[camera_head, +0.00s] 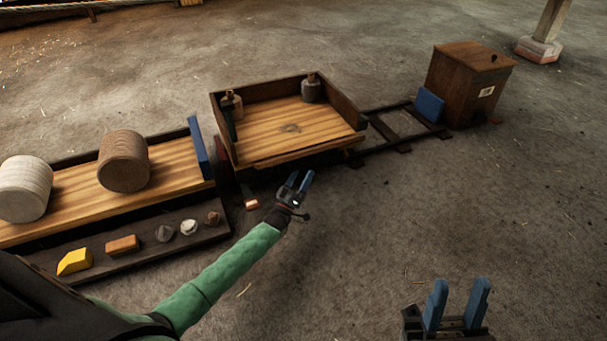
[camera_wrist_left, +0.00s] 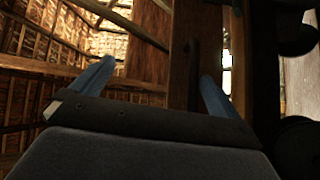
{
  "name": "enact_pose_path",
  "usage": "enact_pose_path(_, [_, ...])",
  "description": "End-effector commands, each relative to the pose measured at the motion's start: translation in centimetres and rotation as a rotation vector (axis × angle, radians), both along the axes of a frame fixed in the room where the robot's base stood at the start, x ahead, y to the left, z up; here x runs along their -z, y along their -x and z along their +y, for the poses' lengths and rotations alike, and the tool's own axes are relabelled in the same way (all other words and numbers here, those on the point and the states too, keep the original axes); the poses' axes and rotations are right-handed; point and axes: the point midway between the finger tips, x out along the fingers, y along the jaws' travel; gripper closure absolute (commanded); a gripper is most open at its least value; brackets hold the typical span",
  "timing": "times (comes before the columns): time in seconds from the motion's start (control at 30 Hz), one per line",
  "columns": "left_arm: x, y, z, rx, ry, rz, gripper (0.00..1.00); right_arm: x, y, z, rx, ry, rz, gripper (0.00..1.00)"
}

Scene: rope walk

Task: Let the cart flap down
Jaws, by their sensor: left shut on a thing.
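The cart (camera_head: 345,130) is a wooden tray with dark raised walls and a low side facing me. Two small grey-brown bottle-like weights, one at the left (camera_head: 231,105) and one at the right (camera_head: 311,90), stand in it. My left gripper (camera_head: 298,180) is just below the cart's near edge, its blue fingers pointing up. It is shut on the cart flap; in the left wrist view a dark wooden board (camera_wrist_left: 190,50) rises between the fingers. The flap's outline is hard to make out in the head view. My right gripper (camera_head: 457,302) is open and empty at the bottom right.
Left of the cart is a wooden bench (camera_head: 75,190) with two rope rolls and a blue end board (camera_head: 199,148). A lower shelf holds several small pieces. Rails (camera_head: 390,127) lead right to a blue pad (camera_head: 430,105) and wooden box (camera_head: 467,80). The floor in front is clear.

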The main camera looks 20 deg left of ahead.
Motion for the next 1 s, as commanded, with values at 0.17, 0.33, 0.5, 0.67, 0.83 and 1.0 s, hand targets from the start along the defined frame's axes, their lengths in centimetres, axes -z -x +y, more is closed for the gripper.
enact_pose_path(0.17, [0.4,1.4,-0.9,0.012,-0.001,-0.013,0.18,0.0,0.0,0.0,0.0,0.002,0.001,0.64])
enact_pose_path(0.33, [1.0,2.0,-0.4,0.009,0.001,-0.012,0.66,0.0,0.1,0.0,0.0,0.002,0.001,0.64])
enact_pose_path(0.5, [1.6,2.6,0.1,0.007,0.001,-0.01,0.66,0.1,0.1,0.0,-0.001,0.002,0.003,0.64])
enact_pose_path(0.67, [2.2,3.2,0.4,0.006,0.001,-0.009,0.66,0.2,0.0,0.0,0.0,0.002,0.001,0.64])
enact_pose_path(0.83, [2.7,3.9,0.7,0.006,0.002,-0.01,0.66,0.2,0.0,0.0,0.0,0.001,0.0,0.64])
enact_pose_path(1.0, [2.9,4.2,0.8,0.006,0.002,-0.01,0.66,0.2,0.0,0.0,0.001,0.0,-0.002,0.64])
